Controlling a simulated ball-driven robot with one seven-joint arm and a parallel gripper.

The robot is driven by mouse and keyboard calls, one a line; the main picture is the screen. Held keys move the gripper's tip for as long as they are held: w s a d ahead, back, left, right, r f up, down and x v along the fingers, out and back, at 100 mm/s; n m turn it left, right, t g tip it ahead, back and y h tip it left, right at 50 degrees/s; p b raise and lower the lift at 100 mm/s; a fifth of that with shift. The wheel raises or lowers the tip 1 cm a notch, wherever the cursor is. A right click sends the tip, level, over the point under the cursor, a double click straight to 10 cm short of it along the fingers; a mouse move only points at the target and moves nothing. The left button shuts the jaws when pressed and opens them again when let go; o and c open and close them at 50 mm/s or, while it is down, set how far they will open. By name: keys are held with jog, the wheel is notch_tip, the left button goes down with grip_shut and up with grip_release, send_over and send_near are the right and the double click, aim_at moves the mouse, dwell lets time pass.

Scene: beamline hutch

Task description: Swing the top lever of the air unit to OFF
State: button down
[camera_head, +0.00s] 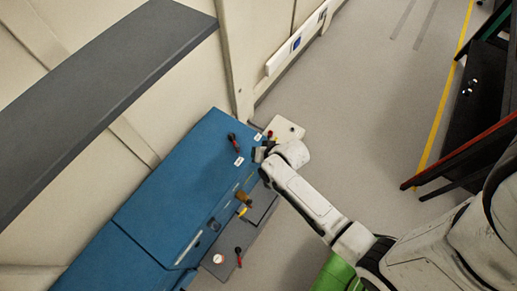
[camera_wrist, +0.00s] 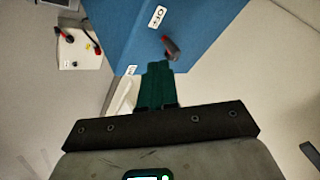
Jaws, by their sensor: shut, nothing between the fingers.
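The air unit (camera_head: 165,205) is a long blue cabinet against the wall; its blue top also shows in the wrist view (camera_wrist: 210,25). The top lever (camera_head: 233,142), red and dark, stands on that top; it is tilted in the wrist view (camera_wrist: 170,48). A white label (camera_wrist: 158,17) that appears to read OFF is above the lever in the wrist view. A second small label (camera_wrist: 131,70) lies lower left, near the fingertips. My gripper (camera_head: 260,153) is at the cabinet's near edge, apart from the lever. Its green fingers (camera_wrist: 158,68) are together and empty, pointing toward the lever.
A pale box (camera_head: 287,129) with red and dark fittings stands beyond the cabinet's end. A yellow fitting (camera_head: 242,211) and a red-handled lever (camera_head: 238,257) are on the cabinet's front side. A grey shelf (camera_head: 100,85) overhangs the left. The floor (camera_head: 370,100) beyond is clear.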

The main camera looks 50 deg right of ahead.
jog(key=shift+s+a+r, duration=0.35)
jog(key=shift+s+r, duration=0.1)
jog(key=shift+r, duration=0.3)
